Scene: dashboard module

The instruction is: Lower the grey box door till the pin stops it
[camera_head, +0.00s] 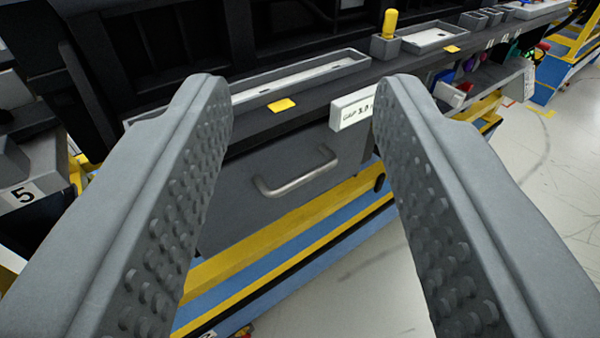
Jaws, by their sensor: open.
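My gripper (305,86) is open and empty, its two grey studded fingers wide apart in the foreground. Beyond and between the fingers is the grey box door (240,212), a flat dark grey panel under the shelf edge. A silver bar handle (298,179) is fixed on its face. The fingers appear apart from the handle. The left finger hides part of the door's left side. A yellow-topped peg (390,23) stands upright in a small grey block on the shelf. I cannot tell whether this is the stop pin.
A dark shelf (290,122) runs above the door, with a long grey tray (345,66), yellow tags and a white label block (352,108). A blue and yellow base (300,245) lies below. Pale floor (370,290) is open at lower right. A bin marked 5 (25,190) is at left.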

